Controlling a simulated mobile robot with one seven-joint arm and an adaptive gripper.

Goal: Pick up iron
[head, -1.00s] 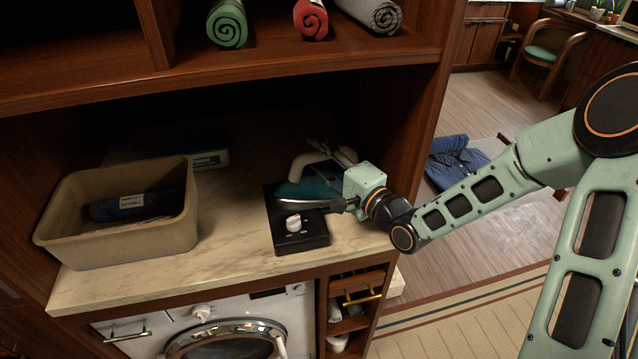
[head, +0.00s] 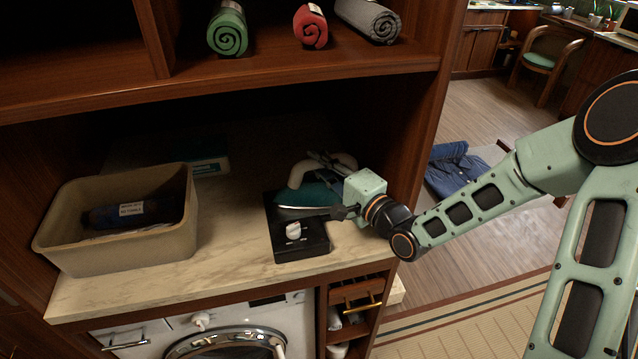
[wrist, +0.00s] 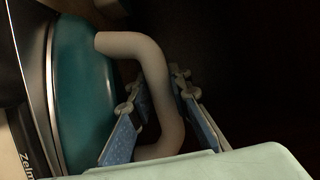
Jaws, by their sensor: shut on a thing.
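The iron (head: 312,191) has a teal body and a pale curved handle. It is at the black base (head: 305,247) with a white knob, on the counter in the alcove. In the wrist view the teal body (wrist: 85,95) is at the left and the handle (wrist: 158,85) curves through the middle. My gripper (head: 335,165) is at the iron's handle, with its fingers on either side of it; the wrist view shows the two fingers (wrist: 160,125) closed around the handle. Whether the iron touches the base is hard to tell.
A beige bin (head: 125,245) with a dark labelled item stands at the counter's left. A teal and white box (head: 208,165) lies behind it. A shelf with rolled towels (head: 228,30) hangs above. The alcove's wooden side wall (head: 425,125) is close to my arm.

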